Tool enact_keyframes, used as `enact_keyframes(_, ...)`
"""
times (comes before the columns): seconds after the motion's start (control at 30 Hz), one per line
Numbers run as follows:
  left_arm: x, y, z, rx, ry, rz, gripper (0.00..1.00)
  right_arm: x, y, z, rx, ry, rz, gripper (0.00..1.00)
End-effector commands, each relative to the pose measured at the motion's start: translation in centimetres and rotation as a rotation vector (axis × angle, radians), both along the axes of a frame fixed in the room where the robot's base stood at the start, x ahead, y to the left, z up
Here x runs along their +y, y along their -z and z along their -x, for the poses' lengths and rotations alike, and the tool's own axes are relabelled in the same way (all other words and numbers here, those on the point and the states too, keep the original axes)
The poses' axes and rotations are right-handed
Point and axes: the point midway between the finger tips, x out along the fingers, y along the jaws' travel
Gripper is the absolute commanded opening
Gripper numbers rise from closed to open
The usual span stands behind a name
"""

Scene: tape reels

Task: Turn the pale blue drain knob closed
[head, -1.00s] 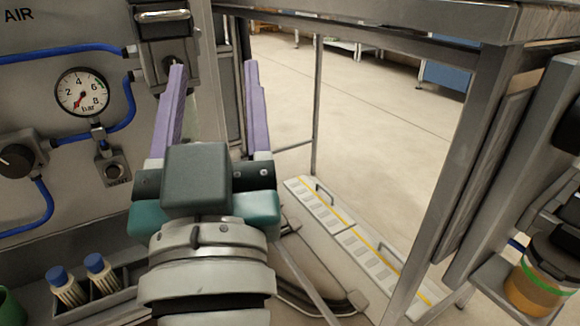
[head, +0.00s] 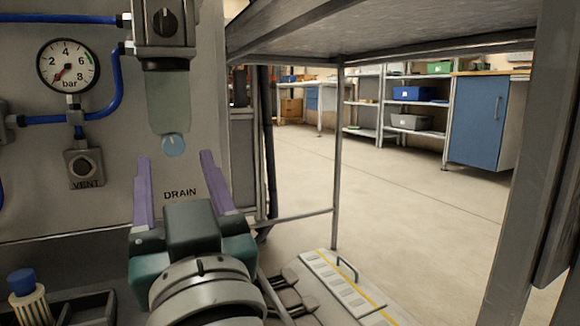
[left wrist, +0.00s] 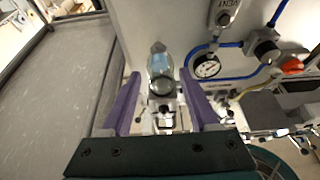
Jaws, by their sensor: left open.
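The pale blue drain knob (head: 173,145) sits at the bottom of a translucent greenish bowl (head: 168,100) under a grey filter housing (head: 163,22) on the panel. My left gripper (head: 175,158) is open and empty. In the head view its purple fingers point up, one to either side below the knob, with the knob just above the tips. In the left wrist view the bowl (left wrist: 161,68) shows between the open fingers, with the panel upside down. Contact with the knob cannot be told. My right gripper is not in view.
A pressure gauge (head: 68,65), blue hoses and a VENT fitting (head: 84,168) are left of the bowl. A metal frame post (head: 338,150) and table underside stand to the right. A holder with a blue-capped bottle (head: 24,285) is at lower left.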

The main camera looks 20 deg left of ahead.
Motion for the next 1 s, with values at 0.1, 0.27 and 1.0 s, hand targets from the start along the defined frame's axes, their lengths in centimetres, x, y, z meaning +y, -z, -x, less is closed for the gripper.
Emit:
enact_keyframes(0.1,1.2,-0.5,-1.0,-0.003,0.000,-0.002,0.61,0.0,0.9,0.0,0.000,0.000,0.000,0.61)
enact_keyframes(0.27,2.0,-1.0,-1.7,-0.001,0.000,-0.001,0.61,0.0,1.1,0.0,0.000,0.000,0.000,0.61)
enact_keyframes(1.0,2.0,-1.1,-1.7,0.000,0.001,0.000,0.07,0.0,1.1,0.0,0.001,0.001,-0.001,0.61)
